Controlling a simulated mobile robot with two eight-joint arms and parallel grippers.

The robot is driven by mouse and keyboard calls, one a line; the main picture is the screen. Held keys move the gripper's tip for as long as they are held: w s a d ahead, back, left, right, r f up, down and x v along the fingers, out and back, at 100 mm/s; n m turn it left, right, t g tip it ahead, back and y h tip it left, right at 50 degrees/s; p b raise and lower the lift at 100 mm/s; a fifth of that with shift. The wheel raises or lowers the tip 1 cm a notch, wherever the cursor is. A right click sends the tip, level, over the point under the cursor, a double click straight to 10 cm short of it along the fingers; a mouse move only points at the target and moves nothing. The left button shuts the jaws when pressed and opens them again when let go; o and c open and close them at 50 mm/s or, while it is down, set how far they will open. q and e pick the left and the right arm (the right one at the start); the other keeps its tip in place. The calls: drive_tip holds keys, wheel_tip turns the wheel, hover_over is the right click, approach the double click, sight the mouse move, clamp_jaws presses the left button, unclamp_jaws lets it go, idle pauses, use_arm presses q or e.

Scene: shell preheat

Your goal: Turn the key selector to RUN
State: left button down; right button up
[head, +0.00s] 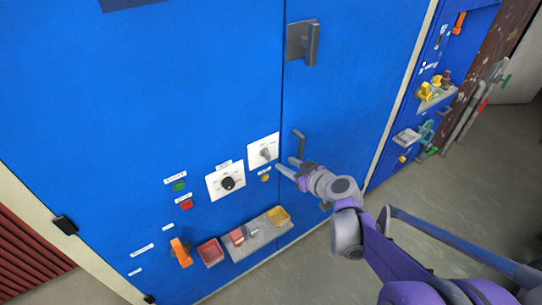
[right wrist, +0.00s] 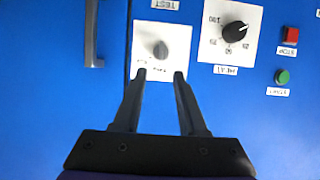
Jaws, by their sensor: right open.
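The key selector (head: 265,153) is a small grey knob on a white plate, on the blue cabinet front. In the right wrist view the picture is upside down, and the grey knob (right wrist: 160,50) sits on its white plate with small labels too blurred to read surely. My right gripper (head: 285,166) is just below and right of the selector plate, its fingers apart and empty. In the right wrist view my right gripper (right wrist: 159,76) straddles the lower part of the plate, with the knob ahead of and between the fingertips, not held. My left gripper is not in view.
A black dial (head: 228,183), a green button (head: 179,186) and a red button (head: 186,204) lie to the left. A door handle (head: 299,142) stands close above my right gripper. A shelf (head: 258,236) with small trays juts out below, beside an orange lever (head: 181,252).

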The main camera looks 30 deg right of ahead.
sight(270, 157)
drive_tip(key=x, duration=0.9)
drive_tip(key=shift+w+a+f, duration=0.15)
drive_tip(key=shift+w+f, duration=0.1)
drive_tip(key=shift+w, duration=0.05)
clamp_jaws()
